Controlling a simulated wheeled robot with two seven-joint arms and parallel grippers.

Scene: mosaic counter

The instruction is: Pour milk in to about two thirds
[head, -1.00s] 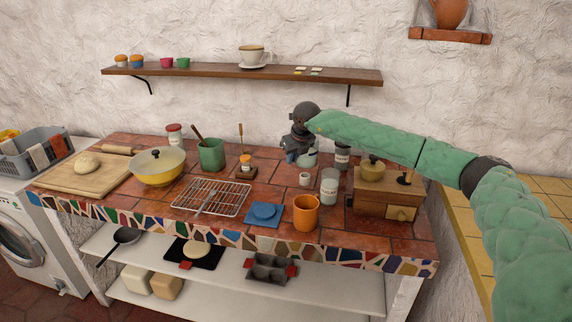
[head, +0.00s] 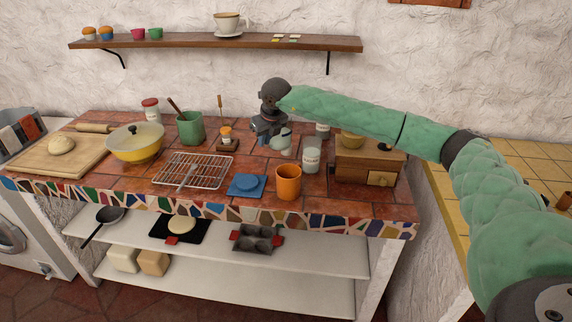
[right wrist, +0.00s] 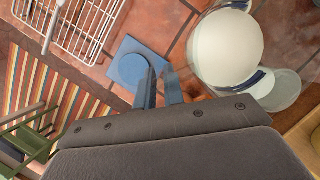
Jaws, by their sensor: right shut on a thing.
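A small clear jug of milk (head: 284,137) is at my right gripper (head: 268,133), toward the back middle of the counter. In the right wrist view the milk shows as a white disc (right wrist: 225,48) inside a glass rim, beside the blue fingers (right wrist: 160,88). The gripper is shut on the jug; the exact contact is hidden. An orange cup (head: 289,183) stands upright at the counter's front edge; its inside is too unclear to tell its contents. A clear glass (head: 311,156) with a pale label stands behind it. My left gripper is not in view.
A blue trivet (head: 246,186) lies left of the orange cup, and a wire rack (head: 192,171) is further left. A wooden grinder box (head: 365,167) stands right. A green crock (head: 190,129) and a yellow pan (head: 136,147) are on the left half.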

